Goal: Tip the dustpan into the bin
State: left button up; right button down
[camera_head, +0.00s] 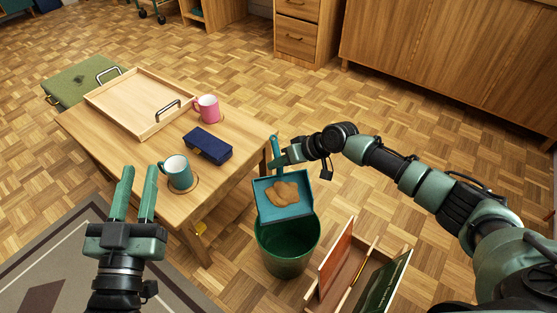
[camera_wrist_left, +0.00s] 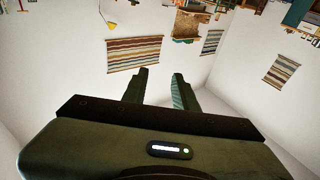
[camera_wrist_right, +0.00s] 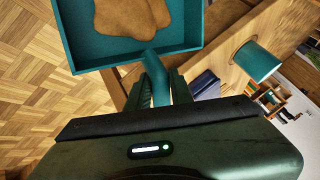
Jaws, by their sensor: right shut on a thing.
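The teal dustpan (camera_head: 270,206) holds a flat brown heap (camera_head: 284,193) and is over the back part of the green bin (camera_head: 287,250). The bin stands on the floor beside the table. My right gripper (camera_head: 277,158) is shut on the dustpan's handle, which points up and away from the bin. In the right wrist view the dustpan (camera_wrist_right: 90,52) and brown heap (camera_wrist_right: 130,16) fill the top. My left gripper (camera_head: 136,192) is open and empty at the lower left, in front of the table. The left wrist view shows its parted fingers (camera_wrist_left: 161,88).
The wooden table (camera_head: 130,160) carries a tray (camera_head: 125,120), a pink mug (camera_head: 207,109), a dark blue case (camera_head: 207,146) and a teal mug (camera_head: 176,173) on a coaster. An open wooden box (camera_head: 335,290) with flat items stands right of the bin.

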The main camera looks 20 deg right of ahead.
jog(key=shift+s+r, duration=0.15)
jog(key=shift+s, duration=0.1)
jog(key=shift+s+r+t+p, duration=0.2)
jog(key=shift+s+t+p, duration=0.35)
jog(key=shift+p, duration=0.1)
pick_arm(q)
notch_tip(320, 180, down, 12)
jog(key=s+a+g+y+p, duration=0.1)
jog(key=s+a+g+y, duration=0.15)
jog(key=g, duration=0.45)
pick_arm(e)
jog(key=shift+s+r+n+t, duration=0.2)
jog(key=shift+s+n+t, duration=0.1)
jog(key=shift+s, duration=0.4)
jog(key=shift+s+p, duration=0.2)
jog(key=shift+p, duration=0.15)
pick_arm(q)
jog(key=s+a+f+g+y+p, duration=0.1)
jog(key=s+a+f+g+p, duration=0.1)
jog(key=s+f+g, duration=0.4)
jog(key=shift+s+a+f+n+g+y, duration=0.35)
jog(key=shift+s+a+f, duration=0.45)
jog(key=shift+s, duration=1.1)
pick_arm(e)
jog(key=shift+s+r+n+t+y, duration=0.2)
jog(key=shift+s+t, duration=0.2)
jog(key=shift+s, duration=0.25)
jog(key=shift+s+r+n+t+y, duration=0.1)
jog(key=shift+s+r+t, duration=0.2)
jog(key=shift+s, duration=0.35)
